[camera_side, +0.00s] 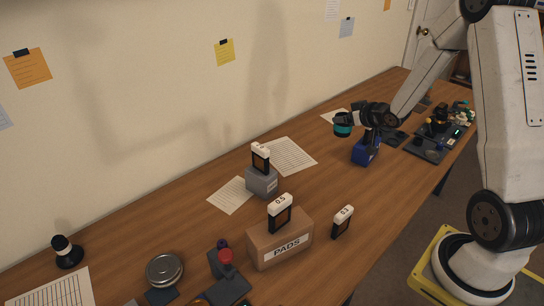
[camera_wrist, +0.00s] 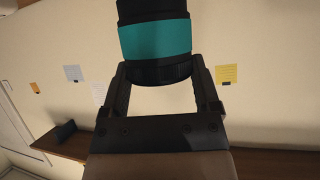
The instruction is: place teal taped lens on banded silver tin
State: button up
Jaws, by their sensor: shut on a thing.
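The teal taped lens (camera_wrist: 155,42) is a black cylinder with a wide teal band. My gripper (camera_wrist: 157,82) is shut on its lower black end in the wrist view. In the side view the lens (camera_side: 342,128) is held up at the far part of the table, left of my gripper (camera_side: 352,118). A round silver tin (camera_side: 164,270) with a ringed lid lies at the near left of the table, far from the lens. Whether it is banded is too small to tell.
A cardboard PADS box (camera_side: 280,250) and a grey block (camera_side: 262,182) carry labelled frames between lens and tin. A red-knobbed fixture (camera_side: 226,262) stands right of the tin. A blue block (camera_side: 365,152) stands below my gripper. Papers (camera_side: 290,156) lie flat.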

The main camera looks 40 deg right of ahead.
notch_tip(320, 180, up, 5)
jog(key=shift+f, duration=0.1)
jog(key=w+a+n+y, duration=0.3)
jog(key=a+n+y, duration=0.1)
jog(key=a, duration=0.9)
jog(key=w+a+n+y, duration=0.3)
jog(key=a+n+y, duration=0.1)
jog(key=a, duration=0.8)
jog(key=s+a+n+g+y, duration=0.2)
jog(key=s+a+n+g, duration=0.15)
jog(key=a, duration=0.55)
jog(key=s+a+n+g+y, duration=0.2)
jog(key=s+a+n+g, duration=0.15)
jog(key=a, duration=0.55)
jog(key=s+a+n+g+y, duration=0.2)
jog(key=s+a, duration=0.2)
jog(key=a, duration=0.5)
jog(key=shift+n, duration=0.3)
jog(key=shift+w+a+f, duration=0.1)
jog(key=shift+a+f, duration=0.05)
jog(key=shift+f, duration=1.15)
jog(key=shift+w+a+f, duration=0.1)
jog(key=shift+f, duration=1.2)
